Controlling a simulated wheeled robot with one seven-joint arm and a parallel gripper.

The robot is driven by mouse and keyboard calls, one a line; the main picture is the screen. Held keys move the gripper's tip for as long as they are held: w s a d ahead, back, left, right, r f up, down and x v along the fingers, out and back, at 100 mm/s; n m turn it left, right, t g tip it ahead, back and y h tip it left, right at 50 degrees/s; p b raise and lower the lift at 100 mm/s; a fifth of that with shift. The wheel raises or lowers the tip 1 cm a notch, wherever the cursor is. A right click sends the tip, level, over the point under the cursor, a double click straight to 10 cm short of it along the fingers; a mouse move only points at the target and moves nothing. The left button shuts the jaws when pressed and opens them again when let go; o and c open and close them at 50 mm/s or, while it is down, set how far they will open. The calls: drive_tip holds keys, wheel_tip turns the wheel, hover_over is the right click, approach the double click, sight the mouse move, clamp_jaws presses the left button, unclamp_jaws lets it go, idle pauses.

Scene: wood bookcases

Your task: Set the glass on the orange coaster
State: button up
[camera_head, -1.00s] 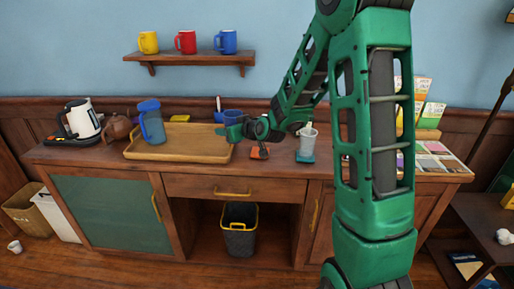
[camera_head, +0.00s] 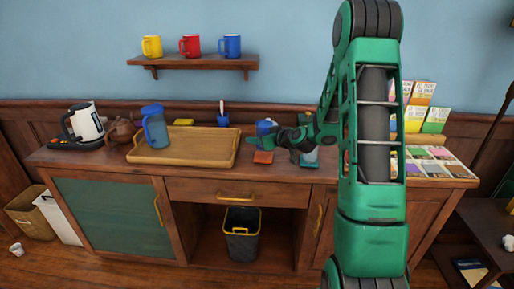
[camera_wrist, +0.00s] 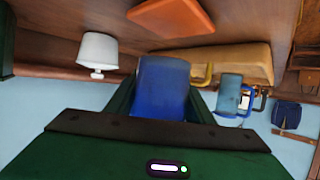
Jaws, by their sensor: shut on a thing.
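My gripper (camera_head: 276,138) is shut on a blue cup (camera_head: 266,127), held above the counter behind the orange coaster (camera_head: 263,157). The cup fills the space between the fingers in the wrist view (camera_wrist: 161,88). I cannot tell whether it is glass. The coaster is a flat square with nothing on it; it shows at the top of the wrist view (camera_wrist: 172,17), apart from the cup.
A wooden tray (camera_head: 180,158) with a blue pitcher (camera_head: 154,130) is left of the orange coaster. A small blue holder (camera_head: 222,119) stands behind the tray. A kettle (camera_head: 84,122) and brown teapot (camera_head: 120,131) are further left. Boxes and packets (camera_head: 432,160) fill the right end.

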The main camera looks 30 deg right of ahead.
sight(258, 152)
wheel_tip(258, 152, down, 4)
drive_tip(key=shift+r, duration=0.1)
drive_tip(key=o, duration=1.2)
drive_tip(key=shift+c, duration=0.2)
